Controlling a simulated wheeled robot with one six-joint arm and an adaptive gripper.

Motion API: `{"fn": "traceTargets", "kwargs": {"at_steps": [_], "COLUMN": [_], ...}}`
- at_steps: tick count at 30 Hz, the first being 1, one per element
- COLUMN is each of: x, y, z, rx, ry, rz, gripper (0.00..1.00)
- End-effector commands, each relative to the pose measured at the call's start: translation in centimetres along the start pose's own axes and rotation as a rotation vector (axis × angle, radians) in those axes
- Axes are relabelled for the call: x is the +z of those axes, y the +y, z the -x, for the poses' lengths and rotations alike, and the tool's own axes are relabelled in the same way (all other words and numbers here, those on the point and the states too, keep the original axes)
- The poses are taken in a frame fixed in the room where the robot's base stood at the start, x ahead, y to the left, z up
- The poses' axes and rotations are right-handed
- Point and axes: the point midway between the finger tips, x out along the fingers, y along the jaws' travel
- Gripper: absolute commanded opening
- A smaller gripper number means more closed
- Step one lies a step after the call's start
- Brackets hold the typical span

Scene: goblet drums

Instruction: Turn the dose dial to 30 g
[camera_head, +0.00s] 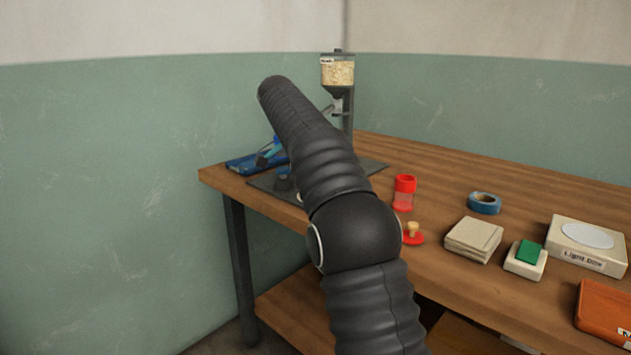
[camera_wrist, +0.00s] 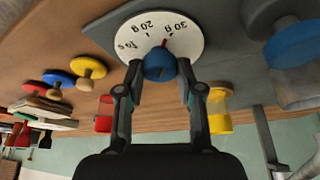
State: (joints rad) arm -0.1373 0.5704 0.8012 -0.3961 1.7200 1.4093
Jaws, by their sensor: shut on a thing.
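The dose dial (camera_wrist: 132,34) is a white round face with upside-down 10 g, 20 g and 30 g marks in the wrist view. A blue knob (camera_wrist: 160,66) stands at its centre. A small red pointer (camera_wrist: 166,43) shows beside the knob, between the 20 g and 30 g marks. My gripper (camera_wrist: 160,78) is shut on the blue knob, one finger on each side. In the head view my arm hides the dial and most of the gripper. The clear hopper (camera_head: 338,72) with pale grains stands behind my arm.
A blue item (camera_head: 245,163) lies at the back left, near the wall.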

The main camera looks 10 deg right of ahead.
Motion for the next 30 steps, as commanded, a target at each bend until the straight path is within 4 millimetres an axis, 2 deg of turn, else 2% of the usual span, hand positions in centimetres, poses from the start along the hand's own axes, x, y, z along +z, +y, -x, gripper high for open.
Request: {"fn": "traceTargets", "kwargs": {"at_steps": [9, 26, 27, 30], "x": [0.01, -0.01, -0.02, -0.02], "y": [-0.18, -0.15, -0.15, -0.14], "z": [0.03, 0.07, 0.07, 0.05], "rx": [0.048, 0.06, 0.06, 0.061], "ry": [0.0, -0.001, -0.001, -0.001], "rz": [-0.126, -0.156, -0.156, -0.156], "gripper": [0.02, 0.02, 0.39, 0.6]}}
